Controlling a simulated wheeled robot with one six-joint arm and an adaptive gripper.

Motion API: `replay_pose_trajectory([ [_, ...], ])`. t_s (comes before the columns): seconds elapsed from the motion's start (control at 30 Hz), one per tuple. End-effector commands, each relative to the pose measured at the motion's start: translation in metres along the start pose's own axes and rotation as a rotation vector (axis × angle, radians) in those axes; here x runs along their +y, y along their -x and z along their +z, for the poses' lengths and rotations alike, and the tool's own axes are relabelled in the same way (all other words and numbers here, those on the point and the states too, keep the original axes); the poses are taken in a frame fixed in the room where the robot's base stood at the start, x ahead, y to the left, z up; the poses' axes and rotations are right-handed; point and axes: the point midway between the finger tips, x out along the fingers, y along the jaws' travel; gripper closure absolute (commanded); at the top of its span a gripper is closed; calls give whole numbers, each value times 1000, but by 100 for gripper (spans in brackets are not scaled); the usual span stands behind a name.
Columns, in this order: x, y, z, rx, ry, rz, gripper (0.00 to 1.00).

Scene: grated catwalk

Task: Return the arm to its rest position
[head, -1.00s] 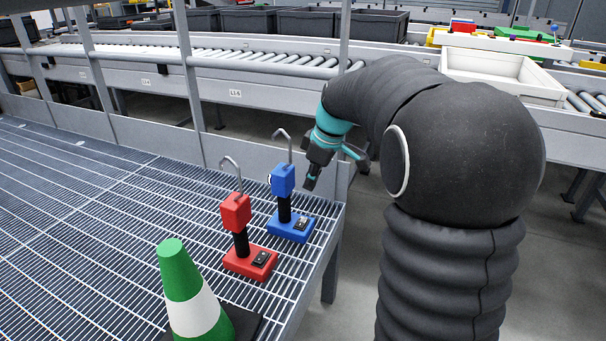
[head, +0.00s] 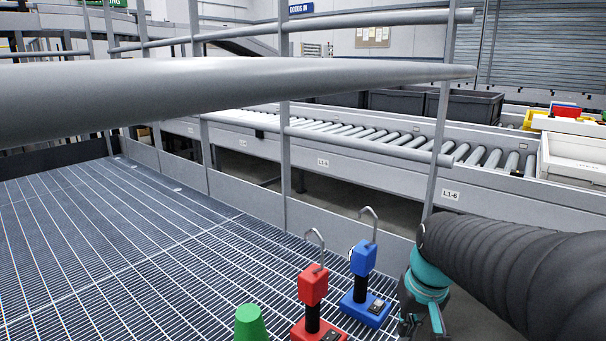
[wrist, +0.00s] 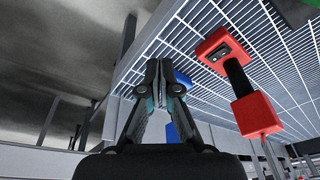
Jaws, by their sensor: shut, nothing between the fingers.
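My gripper (head: 412,322) is at the lower right of the head view, just right of the blue hook stand, its tips near the bottom edge. In the wrist view my gripper (wrist: 159,72) has its fingers together with nothing held. My dark sleeved arm enters from the right. The blue hook stand (head: 362,262) stands upright on the grating; in the wrist view the blue stand (wrist: 183,80) is mostly hidden behind my fingers. The red hook stand (head: 313,288) stands left of it and also shows in the wrist view (wrist: 252,108), apart from my fingers.
A green cone (head: 250,324) shows at the bottom of the head view. The grated deck (head: 120,230) is clear at left. Grey rails (head: 240,85) cross the view. A roller conveyor (head: 390,139) with black bins and a white tray (head: 575,155) lies beyond.

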Motion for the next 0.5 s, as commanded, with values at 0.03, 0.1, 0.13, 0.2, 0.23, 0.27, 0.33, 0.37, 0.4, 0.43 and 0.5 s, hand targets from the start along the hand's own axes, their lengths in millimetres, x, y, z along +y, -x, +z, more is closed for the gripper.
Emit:
replay_pose_trajectory([
  [0.03,-4,6,16,19,-23,10,100],
  [0.1,-8,11,36,42,-51,23,100],
  [0.13,-10,13,44,51,-61,27,100],
  [0.2,-14,18,62,79,-74,37,100],
  [0.23,-15,19,70,90,-77,40,100],
  [0.27,-17,21,77,102,-76,43,100],
  [0.33,-20,25,93,132,-64,48,100],
  [0.37,-22,26,100,144,-55,50,100],
  [0.4,-23,29,107,161,-43,52,100],
  [0.43,-25,30,112,172,-35,53,100],
  [0.5,-28,36,120,202,-21,51,100],
])
